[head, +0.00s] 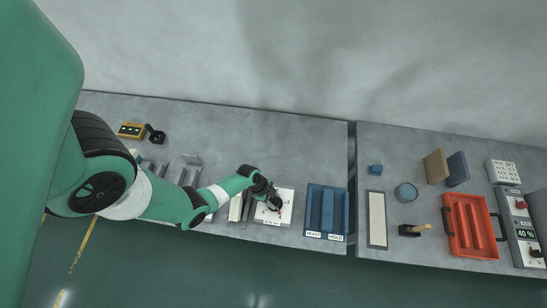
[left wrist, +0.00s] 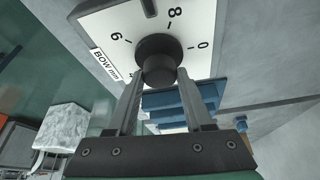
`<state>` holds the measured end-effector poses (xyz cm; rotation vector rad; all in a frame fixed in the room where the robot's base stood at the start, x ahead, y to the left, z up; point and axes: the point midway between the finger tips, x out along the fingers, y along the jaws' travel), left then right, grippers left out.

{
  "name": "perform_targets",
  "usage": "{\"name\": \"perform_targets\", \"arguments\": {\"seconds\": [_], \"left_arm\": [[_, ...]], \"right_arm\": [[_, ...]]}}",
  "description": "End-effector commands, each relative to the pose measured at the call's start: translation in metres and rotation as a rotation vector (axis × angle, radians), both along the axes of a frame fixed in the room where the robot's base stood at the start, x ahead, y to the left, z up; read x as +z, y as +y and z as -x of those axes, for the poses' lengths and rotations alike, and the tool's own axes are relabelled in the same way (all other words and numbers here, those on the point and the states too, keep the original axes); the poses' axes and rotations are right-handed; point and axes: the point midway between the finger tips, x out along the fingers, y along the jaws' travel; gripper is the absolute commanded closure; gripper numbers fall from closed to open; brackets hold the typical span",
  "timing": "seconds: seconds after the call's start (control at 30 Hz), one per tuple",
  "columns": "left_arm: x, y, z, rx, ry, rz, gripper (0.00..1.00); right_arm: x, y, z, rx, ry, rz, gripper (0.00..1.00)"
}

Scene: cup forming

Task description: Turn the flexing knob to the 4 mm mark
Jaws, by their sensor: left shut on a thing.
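The flexing knob (left wrist: 157,50) is a dark round knob on a white dial plate (left wrist: 112,30) labelled "BOW mm". In the head view the white plate (head: 286,212) lies near the left table's front edge. My left gripper (head: 273,203) is over it and covers most of the knob. In the left wrist view the left gripper's fingers (left wrist: 160,78) are on either side of the knob, shut on it. My right gripper is not in view.
A yellow box (head: 131,130) is at the back left. The right table holds an orange tray (head: 470,225). The left table's back middle is clear.

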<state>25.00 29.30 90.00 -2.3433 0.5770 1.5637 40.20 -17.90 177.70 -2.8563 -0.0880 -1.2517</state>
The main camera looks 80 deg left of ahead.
Motion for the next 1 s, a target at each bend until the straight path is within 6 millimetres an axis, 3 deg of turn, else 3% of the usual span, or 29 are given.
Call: {"name": "perform_targets", "arguments": {"seconds": [0.73,0.77,0.9,1.0], "left_arm": [[-0.0005,0.0011,0.0001,-0.105,0.001,-0.002,1.00],[-0.0005,0.0011,0.0001,-0.105,0.001,-0.002,0.43],[-0.0004,0.0009,0.0001,-0.105,0.001,-0.002,0.19],[-0.0003,0.0008,0.0001,-0.104,0.001,-0.002,0.19]], "right_arm": [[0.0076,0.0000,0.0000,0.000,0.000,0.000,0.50],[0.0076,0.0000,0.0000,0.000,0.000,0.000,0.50],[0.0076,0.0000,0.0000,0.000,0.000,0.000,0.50],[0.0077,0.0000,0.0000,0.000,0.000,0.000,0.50]]}}
